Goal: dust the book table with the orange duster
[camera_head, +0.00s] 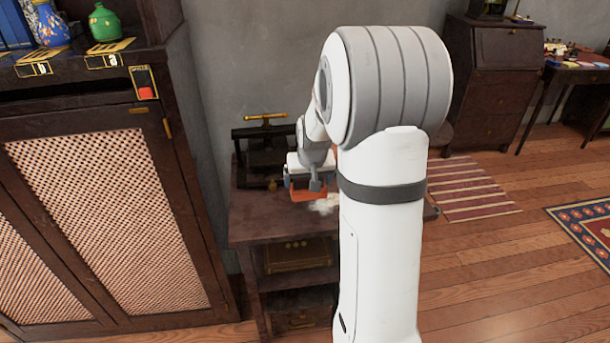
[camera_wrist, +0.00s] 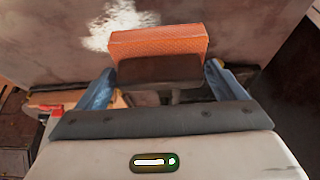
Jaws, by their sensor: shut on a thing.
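An orange duster (camera_wrist: 158,42) with a dark backing is held in my gripper (camera_wrist: 160,85), between its two blue fingers in the wrist view. In the head view, my gripper (camera_head: 308,185) holds the orange duster (camera_head: 303,195) low over the dark wooden book table (camera_head: 262,225). A whitish dust patch (camera_wrist: 117,22) shows just beyond the duster in the wrist view. The same pale dust (camera_head: 325,206) shows right beside the duster in the head view, partly hidden by my arm. I cannot tell whether the duster touches the tabletop.
A black press with a brass handle (camera_head: 265,117) stands at the table's back. A brown box (camera_head: 297,255) sits on the shelf below. A tall cabinet (camera_head: 110,200) with lattice doors stands close on the left. A striped rug (camera_head: 470,190) lies on the floor to the right.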

